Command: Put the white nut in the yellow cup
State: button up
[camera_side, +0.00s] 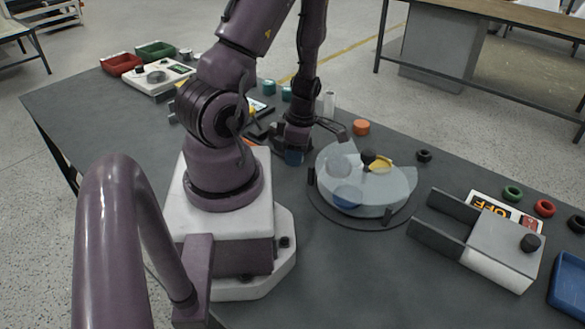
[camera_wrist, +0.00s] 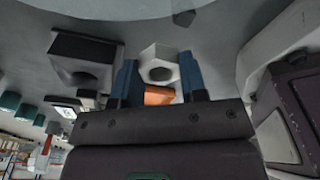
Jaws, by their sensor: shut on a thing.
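The white nut (camera_wrist: 146,56), a hexagonal piece with a dark round hole, sits between the blue fingertips of my gripper (camera_wrist: 158,78) in the wrist view. The gripper is shut on it. In the side view my gripper (camera_side: 295,157) points down near the table, left of the round turntable (camera_side: 324,210); the nut cannot be made out there. A yellow thing (camera_side: 380,164), likely the yellow cup, shows at the back right of the turntable, bright beside the clear pale cover. A blue round shape (camera_side: 345,196) shows dimly through the cover. A dark knob (camera_side: 368,158) stands at the centre.
An orange cylinder (camera_side: 361,127) stands behind the turntable. A white box with grey side plates (camera_side: 500,252) lies to its right, with green (camera_side: 513,193) and red (camera_side: 544,207) rings beyond. Teal pieces (camera_side: 269,87) and red and green trays (camera_side: 122,64) are at the back left.

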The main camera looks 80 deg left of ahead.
aim_at(295, 177)
jog(key=shift+f, duration=2.35)
jog(key=shift+f, duration=0.2)
jog(key=o, duration=0.9)
jog(key=shift+r, duration=0.15)
